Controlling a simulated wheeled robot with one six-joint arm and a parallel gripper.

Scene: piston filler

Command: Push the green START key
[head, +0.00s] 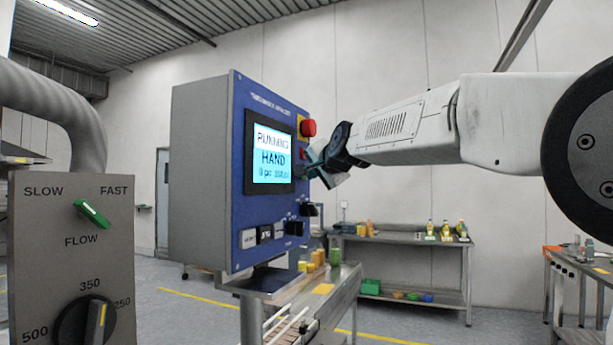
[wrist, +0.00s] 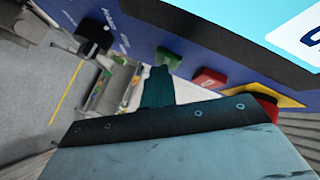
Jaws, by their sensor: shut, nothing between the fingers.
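The blue control panel (head: 240,190) faces my arm. Its lit screen (head: 272,155) reads "RUNNING" and "HAND". The green START key (wrist: 169,58) shows in the wrist view, left of the red key (wrist: 209,78). In the head view my gripper hides the green key. My gripper (head: 314,172) is shut and empty, with its tip close to the panel face right of the screen. In the wrist view the dark fingertips (wrist: 158,78) end right beside the green key; I cannot tell whether they touch it.
A red mushroom button (head: 309,128) on a yellow plate sits above my gripper. Black knobs (head: 308,209) stick out below it. A grey box with a green FLOW selector (head: 92,213) stands at the left. A bench (head: 410,240) with bottles is farther back.

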